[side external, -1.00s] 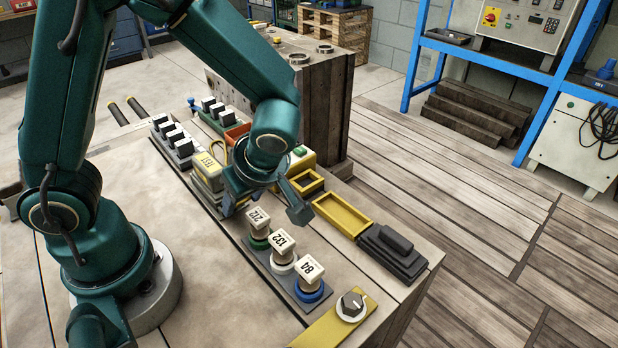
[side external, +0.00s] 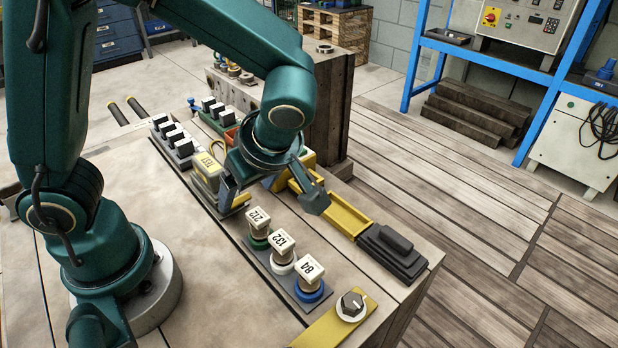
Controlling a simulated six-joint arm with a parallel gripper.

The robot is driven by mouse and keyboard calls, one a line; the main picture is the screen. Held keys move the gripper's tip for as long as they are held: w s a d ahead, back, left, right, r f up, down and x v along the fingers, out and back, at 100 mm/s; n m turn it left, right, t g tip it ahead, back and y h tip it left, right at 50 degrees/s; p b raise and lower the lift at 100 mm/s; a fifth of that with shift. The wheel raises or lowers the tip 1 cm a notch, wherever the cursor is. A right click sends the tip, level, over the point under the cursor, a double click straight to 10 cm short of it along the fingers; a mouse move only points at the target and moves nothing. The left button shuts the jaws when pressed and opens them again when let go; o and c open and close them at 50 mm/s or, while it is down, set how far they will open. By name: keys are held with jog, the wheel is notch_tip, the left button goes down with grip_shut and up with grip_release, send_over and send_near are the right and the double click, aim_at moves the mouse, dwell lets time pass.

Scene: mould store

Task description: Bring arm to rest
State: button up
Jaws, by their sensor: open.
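My gripper (side external: 272,197) is open, its two fingers spread wide and nothing visible between them. It hangs above the bench (side external: 190,262), past the far end of the row of numbered blocks. The block marked 212 (side external: 258,218), the block marked 132 (side external: 283,244) and the block marked 84 (side external: 310,269) stand upright on round coloured bases. The yellow block marked 1151 (side external: 208,168) stands just left of my gripper. My gripper and wrist hide part of the yellow box behind them.
A yellow tray (side external: 362,226) and a dark stepped block (side external: 392,252) lie along the bench's right edge. The left part of the bench is clear.

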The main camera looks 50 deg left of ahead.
jog(key=shift+d+r, duration=0.15)
jog(key=shift+r, duration=0.05)
jog(key=shift+r, duration=0.1)
jog(key=s+r+m+t+h, duration=0.4)
jog(key=r+m+t+h, duration=0.1)
jog(key=m, duration=1.3)
notch_tip(320, 180, up, 2)
jog(key=shift+s+d+t+h, duration=0.3)
jog(key=shift+s+d+h, duration=0.05)
jog(key=shift+h, duration=0.15)
